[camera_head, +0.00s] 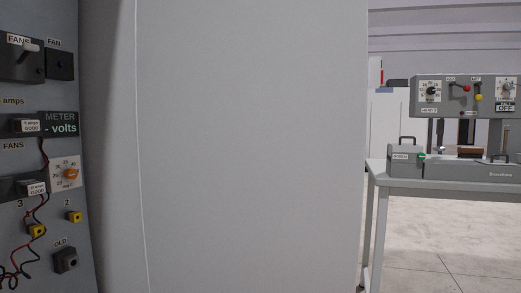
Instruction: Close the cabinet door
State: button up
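A large plain pale grey panel (250,150) fills the middle of the head view from top to bottom. It looks like the cabinet door, standing open and very close to me. No handle shows on it, and its top and bottom edges are out of frame. At the left, the inside of the cabinet (35,85) is exposed, with switches, labels, an orange knob and red and black wires. My gripper is not in view.
Pale floor (430,240) under the table looks clear.

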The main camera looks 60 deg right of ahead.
aim_at(252, 115)
jog(key=k+l+u, duration=0.15)
jog(key=k, duration=0.25)
jog(key=k+l+u, duration=0.1)
jog(key=k+l, duration=0.25)
jog(key=k+l+u, duration=0.15)
jog(key=k, duration=0.3)
jog(key=k+l+u, duration=0.1)
jog(key=l, duration=0.3)
jog(key=k+l+u, duration=0.1)
jog(key=l, duration=0.3)
jog(key=k+l+u, duration=0.15)
jog(key=l, duration=0.25)
jog(key=k+l+u, duration=0.1)
jog(key=l, duration=0.3)
jog(key=i+l, duration=0.1)
jog(key=l, duration=0.3)
jog(key=i+l+u, duration=0.1)
jog(key=l, duration=0.75)
jog(key=i+u, duration=0.05)
